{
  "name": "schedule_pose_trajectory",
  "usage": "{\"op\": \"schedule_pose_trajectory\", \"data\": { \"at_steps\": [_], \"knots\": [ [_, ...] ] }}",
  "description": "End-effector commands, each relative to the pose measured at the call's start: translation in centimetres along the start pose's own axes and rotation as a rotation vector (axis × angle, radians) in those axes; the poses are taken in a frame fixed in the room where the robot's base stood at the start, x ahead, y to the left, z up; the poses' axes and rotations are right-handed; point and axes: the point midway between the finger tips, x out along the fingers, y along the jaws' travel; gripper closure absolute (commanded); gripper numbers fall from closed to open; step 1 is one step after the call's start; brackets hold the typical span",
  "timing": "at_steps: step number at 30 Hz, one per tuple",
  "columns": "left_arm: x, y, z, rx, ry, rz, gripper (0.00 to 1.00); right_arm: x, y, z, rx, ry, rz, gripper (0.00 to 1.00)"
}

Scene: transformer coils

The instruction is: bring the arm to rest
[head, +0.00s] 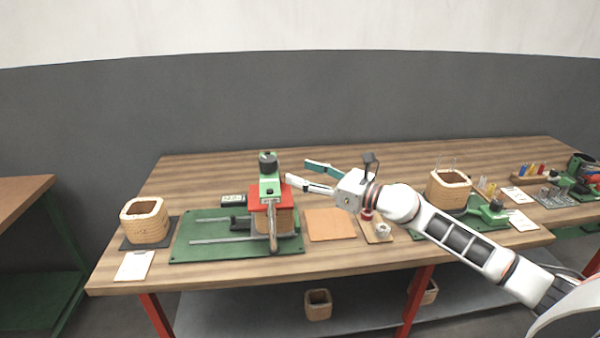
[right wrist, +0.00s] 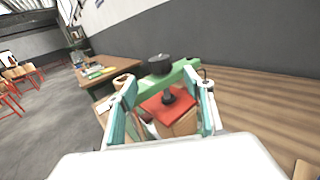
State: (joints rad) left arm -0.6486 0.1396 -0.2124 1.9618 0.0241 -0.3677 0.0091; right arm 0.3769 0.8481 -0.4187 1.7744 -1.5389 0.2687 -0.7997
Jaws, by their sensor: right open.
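My right gripper (head: 297,174) is open and empty over the middle of the workbench, its fingers pointing left toward the green press (head: 268,178). In the right wrist view the open fingers (right wrist: 165,112) frame the press, which has a dark knob on top and a red plate (right wrist: 165,103). The press stands on a green base plate (head: 205,243) with rails and bears down on a coil (head: 285,220) under the red plate. Whether the fingers touch the press cannot be told, but a gap seems to show. My left gripper is not in view.
A coil (head: 145,222) stands on a dark mat at the left, with a white card (head: 135,266) in front. A tan pad (head: 330,225) lies right of the press. Another coil (head: 448,190) stands behind my right arm. Tools and cards crowd the right end. The bench's back left is clear.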

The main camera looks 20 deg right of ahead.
Motion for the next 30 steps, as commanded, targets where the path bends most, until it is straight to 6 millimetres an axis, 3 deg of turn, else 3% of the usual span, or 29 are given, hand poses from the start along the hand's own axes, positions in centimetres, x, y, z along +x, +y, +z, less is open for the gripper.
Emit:
{"op": "schedule_pose_trajectory", "data": {
  "at_steps": [13, 19, 22, 25, 30],
  "knots": [
    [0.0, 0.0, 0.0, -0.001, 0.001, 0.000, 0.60, 0.1, 0.5, 0.0, 0.027, -0.016, -0.001, 0.48],
    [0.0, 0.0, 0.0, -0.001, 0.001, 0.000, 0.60, -0.8, 3.7, 0.8, 0.345, -0.201, -0.061, 0.48],
    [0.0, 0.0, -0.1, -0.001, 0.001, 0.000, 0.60, -2.7, 4.3, 0.6, 0.621, -0.333, -0.154, 0.48],
    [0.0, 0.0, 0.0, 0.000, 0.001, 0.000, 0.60, -5.6, 3.8, -1.0, 0.898, -0.442, -0.284, 0.48],
    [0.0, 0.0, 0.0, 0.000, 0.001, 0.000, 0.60, -12.2, 3.0, -7.0, 1.343, -0.576, -0.579, 0.48]
  ]
}}
